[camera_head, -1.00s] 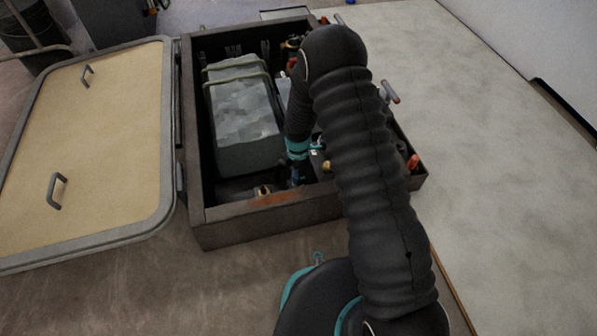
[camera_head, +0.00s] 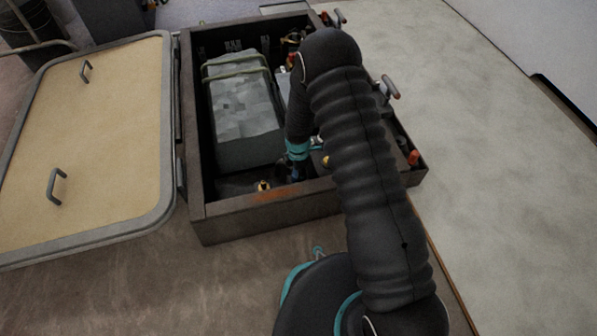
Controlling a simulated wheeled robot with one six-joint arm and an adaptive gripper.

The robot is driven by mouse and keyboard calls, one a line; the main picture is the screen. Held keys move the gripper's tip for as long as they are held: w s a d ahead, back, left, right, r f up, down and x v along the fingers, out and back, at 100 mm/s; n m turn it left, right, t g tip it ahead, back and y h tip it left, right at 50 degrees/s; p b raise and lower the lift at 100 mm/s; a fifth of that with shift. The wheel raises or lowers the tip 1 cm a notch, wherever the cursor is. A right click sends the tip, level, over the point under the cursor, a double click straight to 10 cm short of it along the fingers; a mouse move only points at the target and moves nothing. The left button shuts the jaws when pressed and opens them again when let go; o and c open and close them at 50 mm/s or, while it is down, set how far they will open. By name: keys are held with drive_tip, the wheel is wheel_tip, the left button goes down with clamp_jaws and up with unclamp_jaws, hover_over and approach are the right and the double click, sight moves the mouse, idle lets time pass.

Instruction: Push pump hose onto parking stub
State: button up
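My gripper (camera_head: 296,172) reaches down inside the open dark box (camera_head: 270,214), near its front wall. It is small and dark here, and I cannot tell whether its fingers are open or shut, or whether they hold anything. I cannot make out the pump hose or the parking stub for certain. A small yellow fitting (camera_head: 326,161) shows just right of my gripper, beside my arm. Another small yellow and dark fitting (camera_head: 263,186) sits at the box's front wall, left of my gripper. My arm hides much of the box's right side.
A grey strapped block (camera_head: 243,110) fills the box's left half. A tan hatch lid (camera_head: 95,140) with two handles lies open at the left. A lever handle (camera_head: 390,87) and an orange-red part (camera_head: 413,157) stand at the right side. The pale surface (camera_head: 500,190) at right is clear.

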drive_tip(key=o, duration=0.5)
wheel_tip(320, 180, up, 12)
idle(0.5)
